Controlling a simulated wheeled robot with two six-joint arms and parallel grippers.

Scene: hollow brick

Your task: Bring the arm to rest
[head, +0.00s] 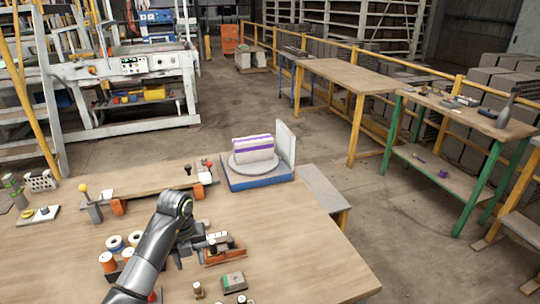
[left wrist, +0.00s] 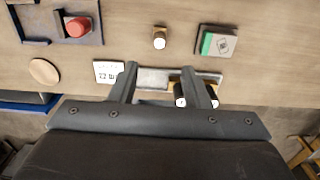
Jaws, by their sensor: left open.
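My left arm (head: 148,258) reaches in from the lower left of the head view and bends down over the wooden workbench (head: 300,255). My left gripper (left wrist: 167,88) shows with its two fingers apart in the left wrist view. A pale flat piece and dark cylinders with light ends (left wrist: 181,100) appear between and behind the fingers; I cannot tell whether they touch. In the head view the gripper is small and partly hidden beside the orange holder (head: 225,254). A white block with purple stripes (head: 252,148) stands on a grey round plate over a blue base. My right gripper is out of view.
A green-and-grey box (head: 233,282) and a small peg (head: 198,290) stand near the front. The bench's right part is clear.

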